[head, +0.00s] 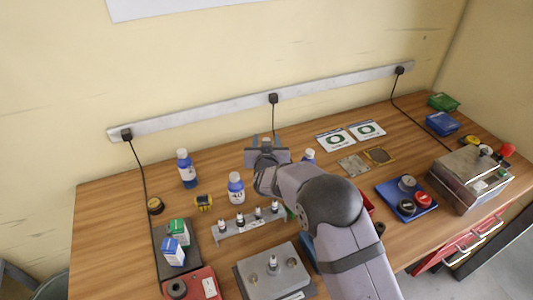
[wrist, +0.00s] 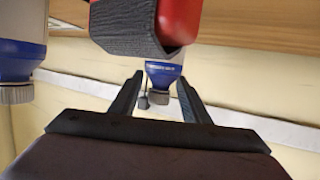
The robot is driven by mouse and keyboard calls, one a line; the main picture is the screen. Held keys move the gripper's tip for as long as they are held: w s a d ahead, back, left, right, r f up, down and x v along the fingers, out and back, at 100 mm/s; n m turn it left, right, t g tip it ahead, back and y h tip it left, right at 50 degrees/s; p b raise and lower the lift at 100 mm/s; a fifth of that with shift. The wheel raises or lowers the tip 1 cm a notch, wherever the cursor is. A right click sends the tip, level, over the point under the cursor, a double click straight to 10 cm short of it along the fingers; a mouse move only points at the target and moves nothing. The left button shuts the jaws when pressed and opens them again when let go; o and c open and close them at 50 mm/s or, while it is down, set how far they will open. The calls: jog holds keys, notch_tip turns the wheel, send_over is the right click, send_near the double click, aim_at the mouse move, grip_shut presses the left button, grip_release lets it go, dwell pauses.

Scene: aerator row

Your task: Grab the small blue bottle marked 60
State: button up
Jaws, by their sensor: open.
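Several white and blue bottles stand on the bench. One is at the back left (head: 187,170), and a smaller one (head: 236,188) is nearer the middle. Another (head: 309,155) is partly hidden by my arm. The top of one more bottle (head: 267,142) shows behind my gripper (head: 266,157). I cannot read which is marked 60. In the wrist view, which looks upside down, a blue bottle (wrist: 163,73) appears between the open fingers of my gripper (wrist: 160,88), partly hidden by a red and dark object. I cannot tell its distance. My gripper appears empty.
A larger bottle (wrist: 18,60) is at the left in the wrist view. The red and dark object (wrist: 180,22) is close to the camera.

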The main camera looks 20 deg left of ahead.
jog(key=shift+x, duration=0.95)
grip_shut()
notch_tip(320, 180, up, 10)
jog(key=shift+b, duration=0.3)
